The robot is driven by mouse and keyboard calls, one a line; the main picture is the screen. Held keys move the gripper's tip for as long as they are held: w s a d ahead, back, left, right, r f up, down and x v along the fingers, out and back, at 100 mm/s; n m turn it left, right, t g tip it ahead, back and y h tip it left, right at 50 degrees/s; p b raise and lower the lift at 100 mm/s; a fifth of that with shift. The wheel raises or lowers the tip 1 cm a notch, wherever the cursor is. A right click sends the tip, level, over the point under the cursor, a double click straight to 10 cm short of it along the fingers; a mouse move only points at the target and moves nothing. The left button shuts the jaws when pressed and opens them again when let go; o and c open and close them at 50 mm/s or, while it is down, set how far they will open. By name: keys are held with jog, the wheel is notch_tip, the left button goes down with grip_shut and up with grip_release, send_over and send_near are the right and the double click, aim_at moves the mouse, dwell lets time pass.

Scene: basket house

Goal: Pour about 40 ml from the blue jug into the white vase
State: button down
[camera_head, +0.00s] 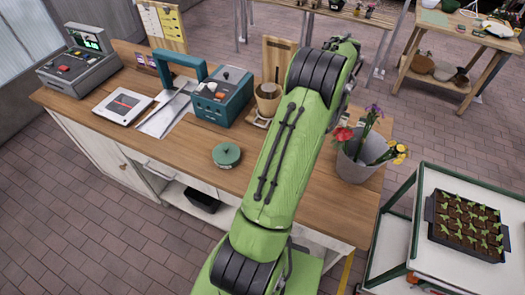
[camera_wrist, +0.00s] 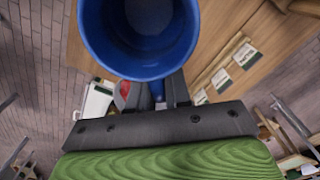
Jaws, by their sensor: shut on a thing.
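In the wrist view my gripper (camera_wrist: 157,92) is shut on the blue jug (camera_wrist: 92,42). The jug's round open mouth faces the wrist camera, and its darker inside shows. I cannot tell a liquid level in it. In the head view my green arm reaches across the wooden table and hides my gripper and the jug. I cannot make out a plainly white vase in either view. A pale grey pot (camera_head: 350,170) with red, purple and yellow flowers stands on the table to the right of my arm.
On the wooden table (camera_head: 300,212) left of my arm are a teal box (camera_head: 222,98), a tan pot (camera_head: 268,102), a green round lid (camera_head: 226,155) and a grey console (camera_head: 82,65). A seedling tray (camera_head: 465,226) sits on a white cart at right. The table's front right is clear.

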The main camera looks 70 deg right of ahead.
notch_tip(320, 180, down, 10)
jog(key=b, duration=0.1)
jog(key=shift+r+b, duration=0.2)
jog(key=shift+b, duration=0.2)
jog(key=shift+w+a, duration=0.15)
